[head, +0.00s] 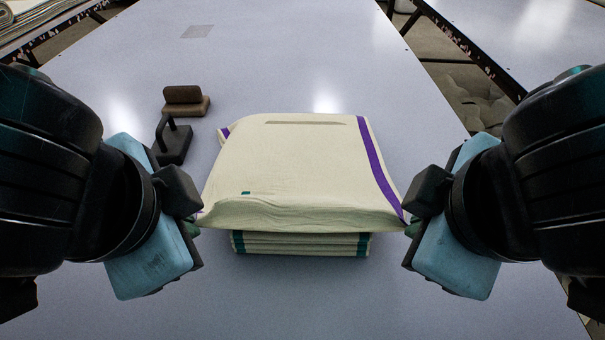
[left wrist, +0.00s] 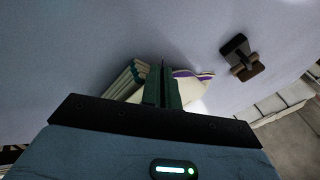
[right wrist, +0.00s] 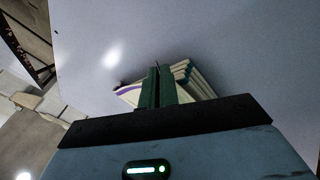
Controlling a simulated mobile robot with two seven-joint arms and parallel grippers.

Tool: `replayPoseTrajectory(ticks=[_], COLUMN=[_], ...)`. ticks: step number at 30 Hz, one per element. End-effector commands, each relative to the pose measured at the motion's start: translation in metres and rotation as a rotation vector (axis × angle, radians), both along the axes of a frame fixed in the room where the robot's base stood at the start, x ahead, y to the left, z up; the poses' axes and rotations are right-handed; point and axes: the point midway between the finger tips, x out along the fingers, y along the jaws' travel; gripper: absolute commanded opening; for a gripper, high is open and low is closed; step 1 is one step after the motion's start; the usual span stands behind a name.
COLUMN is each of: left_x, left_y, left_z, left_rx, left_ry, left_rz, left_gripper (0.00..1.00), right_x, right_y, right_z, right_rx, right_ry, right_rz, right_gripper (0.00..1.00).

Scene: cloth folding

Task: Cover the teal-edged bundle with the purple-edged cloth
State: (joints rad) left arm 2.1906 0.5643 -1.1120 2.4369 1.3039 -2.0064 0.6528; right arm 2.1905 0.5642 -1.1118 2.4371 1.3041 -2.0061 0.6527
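The cream purple-edged cloth (head: 300,165) lies draped over the top of the teal-edged bundle (head: 301,244), a stack of folded cream layers whose front edges show below the cloth. The cloth's two near corners reach my grippers. My left gripper (head: 195,222) is shut on the near left corner; its fingers are together beside the stack in the left wrist view (left wrist: 162,88). My right gripper (head: 411,222) is shut on the near right corner; its closed fingers also show in the right wrist view (right wrist: 157,88). The gripped cloth is mostly hidden between the fingers.
A dark handled block (head: 172,142) and a brown block (head: 185,101) stand on the table left of the bundle. A flat grey patch (head: 197,31) lies further back. The table (head: 300,50) is clear behind, right and in front.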

Motion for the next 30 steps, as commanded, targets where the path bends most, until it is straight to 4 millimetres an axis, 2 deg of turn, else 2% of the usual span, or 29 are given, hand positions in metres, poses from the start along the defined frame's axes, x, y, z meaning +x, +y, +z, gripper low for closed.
replayPoseTrajectory(ticks=[11,20,27,30], left_x=[-0.0017,-0.002,-0.0022,-0.0046], left_y=[0.0031,0.0016,0.0009,0.0006], left_z=[-0.0036,-0.0035,-0.0026,0.0048], left_rx=[0.01,0.006,0.004,0.004], left_ry=[-0.005,-0.005,-0.006,-0.008], left_rz=[0.009,0.004,0.002,0.001], left_gripper=[0.0,0.39,0.4,0.4], right_x=[-0.0017,-0.0019,-0.0022,-0.0045], right_y=[-0.0031,-0.0017,-0.001,-0.0007], right_z=[-0.0036,-0.0035,-0.0025,0.0048], right_rx=[-0.01,-0.007,-0.005,-0.004], right_ry=[-0.005,-0.004,-0.005,-0.008], right_rz=[-0.009,-0.005,-0.003,-0.001], right_gripper=[0.0,0.39,0.4,0.4])
